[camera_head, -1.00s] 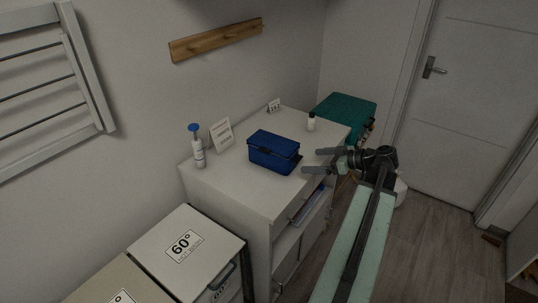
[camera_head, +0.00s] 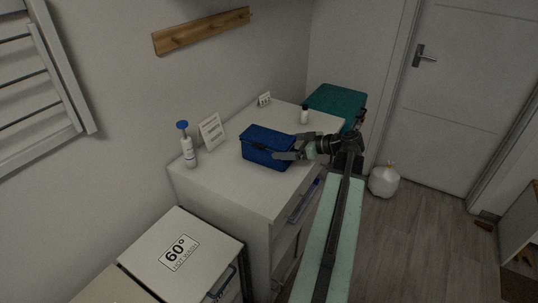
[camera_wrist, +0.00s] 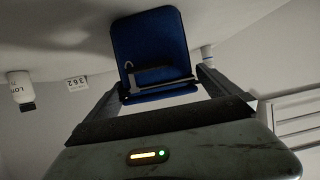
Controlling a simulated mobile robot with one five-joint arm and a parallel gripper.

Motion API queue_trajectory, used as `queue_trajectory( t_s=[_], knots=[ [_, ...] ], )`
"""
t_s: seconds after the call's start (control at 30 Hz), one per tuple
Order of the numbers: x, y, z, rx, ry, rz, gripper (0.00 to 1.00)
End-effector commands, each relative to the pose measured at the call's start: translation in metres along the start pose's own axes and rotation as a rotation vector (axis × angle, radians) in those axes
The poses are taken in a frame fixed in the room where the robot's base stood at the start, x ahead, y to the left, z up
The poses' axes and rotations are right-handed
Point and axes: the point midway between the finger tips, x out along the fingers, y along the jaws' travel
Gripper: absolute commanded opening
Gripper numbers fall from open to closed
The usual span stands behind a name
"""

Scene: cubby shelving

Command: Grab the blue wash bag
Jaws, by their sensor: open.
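The blue wash bag (camera_head: 262,146) sits on the white cabinet top (camera_head: 237,187) in the head view. In the wrist view the blue bag (camera_wrist: 150,42) lies ahead, between the fingers, with its handle side facing me. My gripper (camera_head: 284,154) is at the bag's right end in the head view, its fingers reaching around that end. The fingers are open, spread on either side in the wrist view (camera_wrist: 160,97). I cannot tell whether either finger touches the bag.
A white bottle with a blue top (camera_head: 187,150) and a sign card (camera_head: 212,132) stand left of the bag. A small bottle (camera_head: 304,115) and a number card (camera_head: 264,99) stand behind. A teal box (camera_head: 335,101) is beyond the cabinet.

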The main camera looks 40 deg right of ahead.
Motion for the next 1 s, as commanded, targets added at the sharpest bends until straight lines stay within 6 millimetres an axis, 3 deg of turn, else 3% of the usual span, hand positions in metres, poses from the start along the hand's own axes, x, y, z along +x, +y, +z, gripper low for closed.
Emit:
queue_trajectory(
  t_s=[0.17, 0.4, 0.63, 0.87, 1.0],
  knots=[
    [0.009, 0.001, 0.001, 0.000, 0.000, -0.001, 1.00],
    [0.049, 0.004, 0.003, 0.000, -0.002, 0.000, 1.00],
    [0.051, 0.004, 0.000, 0.001, -0.002, 0.003, 1.00],
    [0.050, 0.004, 0.000, 0.002, -0.001, 0.003, 0.37],
    [0.050, 0.004, 0.000, 0.002, 0.000, 0.003, 0.37]
  ],
)
